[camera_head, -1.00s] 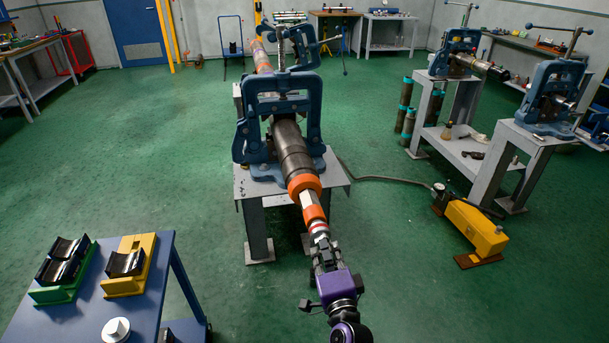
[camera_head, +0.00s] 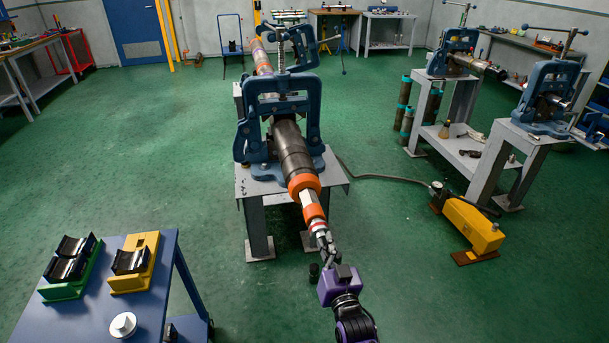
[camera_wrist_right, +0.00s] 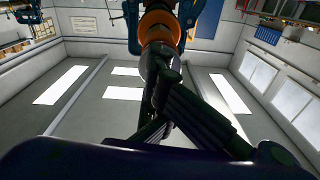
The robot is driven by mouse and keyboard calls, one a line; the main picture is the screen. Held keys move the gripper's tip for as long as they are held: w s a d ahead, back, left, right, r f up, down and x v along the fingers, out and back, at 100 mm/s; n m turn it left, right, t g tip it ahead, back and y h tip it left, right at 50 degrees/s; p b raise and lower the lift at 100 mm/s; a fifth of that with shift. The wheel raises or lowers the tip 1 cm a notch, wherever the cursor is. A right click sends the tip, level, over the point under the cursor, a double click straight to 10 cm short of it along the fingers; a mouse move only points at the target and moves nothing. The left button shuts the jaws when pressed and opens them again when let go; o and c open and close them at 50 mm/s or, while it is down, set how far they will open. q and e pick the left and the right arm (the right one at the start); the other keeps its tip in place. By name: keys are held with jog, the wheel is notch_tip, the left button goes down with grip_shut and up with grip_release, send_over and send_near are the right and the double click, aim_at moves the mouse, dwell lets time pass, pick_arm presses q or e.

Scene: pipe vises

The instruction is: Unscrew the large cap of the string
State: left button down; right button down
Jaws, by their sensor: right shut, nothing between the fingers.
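The long string (camera_head: 292,152) lies clamped in the blue pipe vises (camera_head: 282,110) on a grey stand. Its near end has a thick orange ring (camera_head: 304,187), a pale metal section and a second orange band (camera_head: 313,213). I cannot tell exactly which end piece is the large cap. My right gripper (camera_head: 327,243), with a purple wrist body, is at the near tip of the string, shut and empty. In the right wrist view its dark fingers (camera_wrist_right: 166,78) overlap the tip below the orange ring (camera_wrist_right: 160,28); whether they touch it is unclear. My left gripper is out of view.
A blue table (camera_head: 95,318) at lower left holds green (camera_head: 68,288) and yellow (camera_head: 135,283) cradles and a white round piece (camera_head: 123,325). A yellow pump (camera_head: 475,226) with a hose stands on the floor at right. More vises stand beyond it. The floor at left is clear.

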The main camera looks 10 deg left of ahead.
jog(key=n, duration=0.1)
jog(key=r+n, duration=0.1)
jog(key=n, duration=0.1)
jog(key=shift+w, duration=0.1)
jog(key=n, duration=0.3)
jog(key=shift+p, duration=0.3)
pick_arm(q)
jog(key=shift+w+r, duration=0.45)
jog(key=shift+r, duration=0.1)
pick_arm(e)
jog(key=n, duration=0.3)
jog(key=shift+a+f+n+g+y, duration=0.1)
jog(key=shift+f+n+g+y, duration=0.2)
jog(key=shift+n, duration=0.1)
jog(key=shift+r, duration=0.1)
jog(key=c, duration=2.2)
grip_release()
jog(key=shift+r, duration=0.1)
jog(key=shift+o, duration=0.8)
jog(key=shift+f, duration=0.2)
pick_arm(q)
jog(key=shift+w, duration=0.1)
pick_arm(e)
jog(key=shift+f, duration=0.1)
